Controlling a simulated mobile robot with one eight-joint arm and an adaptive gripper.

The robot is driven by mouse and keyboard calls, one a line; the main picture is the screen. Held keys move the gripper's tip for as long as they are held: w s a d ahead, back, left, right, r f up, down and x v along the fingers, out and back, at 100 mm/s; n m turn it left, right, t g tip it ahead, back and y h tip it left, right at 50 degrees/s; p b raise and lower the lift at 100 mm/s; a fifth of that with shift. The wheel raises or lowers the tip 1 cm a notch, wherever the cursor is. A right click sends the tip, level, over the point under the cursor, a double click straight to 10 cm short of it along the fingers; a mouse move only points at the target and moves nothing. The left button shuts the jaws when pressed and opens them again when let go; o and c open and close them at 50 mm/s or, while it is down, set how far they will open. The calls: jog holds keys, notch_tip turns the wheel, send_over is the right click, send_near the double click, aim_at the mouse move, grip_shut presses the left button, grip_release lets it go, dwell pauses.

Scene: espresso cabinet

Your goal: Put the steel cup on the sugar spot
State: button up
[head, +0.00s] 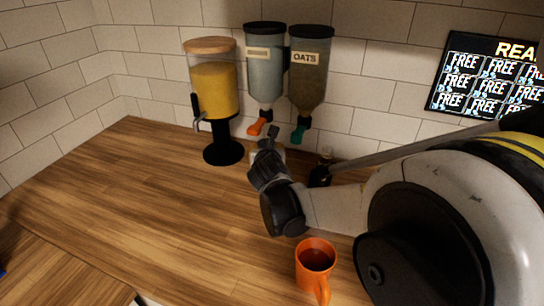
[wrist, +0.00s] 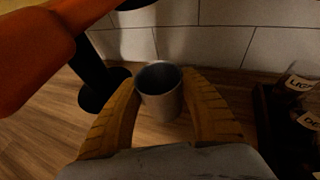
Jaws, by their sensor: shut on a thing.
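The steel cup (wrist: 160,90) is a plain grey cylinder, upright with its open top facing me in the wrist view. My gripper (wrist: 163,105) is shut on it, with one yellow finger on each side. In the head view my gripper (head: 267,148) is at the back of the counter, under the orange spout of the left wall dispenser (head: 264,70). The cup is mostly hidden behind my gripper there. I cannot tell whether its bottom touches the counter. No marked sugar spot can be made out.
A wall dispenser labelled OATS (head: 308,75) hangs right of the other. A juice dispenser (head: 214,95) on a round black base stands left. An orange mug (head: 315,258) stands at the front. A dark rack with labels (wrist: 290,115) is at right. The left counter (head: 120,190) is clear.

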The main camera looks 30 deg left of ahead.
jog(key=shift+w+a+f+b, duration=0.1)
jog(key=shift+f+b, duration=0.95)
jog(key=shift+f, duration=0.75)
jog(key=shift+f, duration=0.2)
jog(key=o, duration=1.2)
jog(key=shift+c, duration=0.2)
jog(key=shift+r, duration=0.15)
jog(key=shift+r, duration=0.2)
jog(key=p+v, duration=0.4)
jog(key=v, duration=0.8)
